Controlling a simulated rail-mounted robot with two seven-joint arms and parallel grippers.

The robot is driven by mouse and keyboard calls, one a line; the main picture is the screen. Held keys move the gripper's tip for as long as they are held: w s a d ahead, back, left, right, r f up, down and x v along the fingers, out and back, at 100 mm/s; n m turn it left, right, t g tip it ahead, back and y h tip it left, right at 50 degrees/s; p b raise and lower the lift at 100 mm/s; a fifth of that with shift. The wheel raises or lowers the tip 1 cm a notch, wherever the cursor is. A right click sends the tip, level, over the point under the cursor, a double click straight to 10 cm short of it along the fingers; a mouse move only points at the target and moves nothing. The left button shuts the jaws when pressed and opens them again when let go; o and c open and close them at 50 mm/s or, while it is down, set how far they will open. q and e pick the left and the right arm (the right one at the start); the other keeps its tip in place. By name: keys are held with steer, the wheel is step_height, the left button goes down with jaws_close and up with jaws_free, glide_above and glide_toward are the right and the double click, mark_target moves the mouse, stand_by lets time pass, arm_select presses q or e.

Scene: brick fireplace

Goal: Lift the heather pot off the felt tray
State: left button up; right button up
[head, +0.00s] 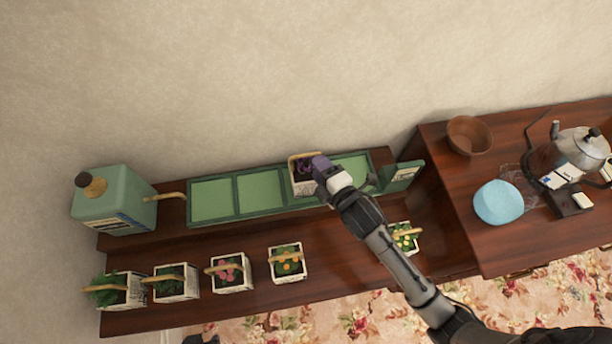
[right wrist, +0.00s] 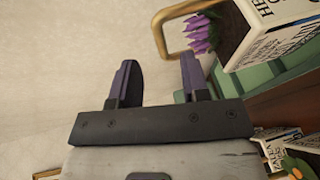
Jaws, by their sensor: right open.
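The heather pot (head: 302,187), a white lettered square pot with purple flowers and a tan arched handle, stands on the felt tray (head: 212,200), a green-framed tray with light green compartments. My right gripper (head: 322,163) is at the pot's right side in the head view and hides part of it. In the right wrist view its fingers (right wrist: 160,72) are open with nothing between them. The pot (right wrist: 283,42) is to their upper right there, and its handle loop (right wrist: 165,30) is just beyond the fingertips. My left gripper is not in view.
Several other flower pots (head: 232,273) line the lower shelf, one partly behind my right arm (head: 405,245). A green canister (head: 120,202) stands left of the tray. On the right table are a brown bowl (head: 470,136), a blue round object (head: 498,202) and a kettle (head: 580,150).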

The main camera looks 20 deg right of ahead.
mark_target(308, 156)
steer(key=shift+b+x, duration=0.45)
steer(key=shift+x, duration=3.6)
steer(key=shift+s+a+f, duration=0.1)
steer(key=shift+a, duration=0.05)
steer(key=shift+c, duration=0.2)
jaws_close()
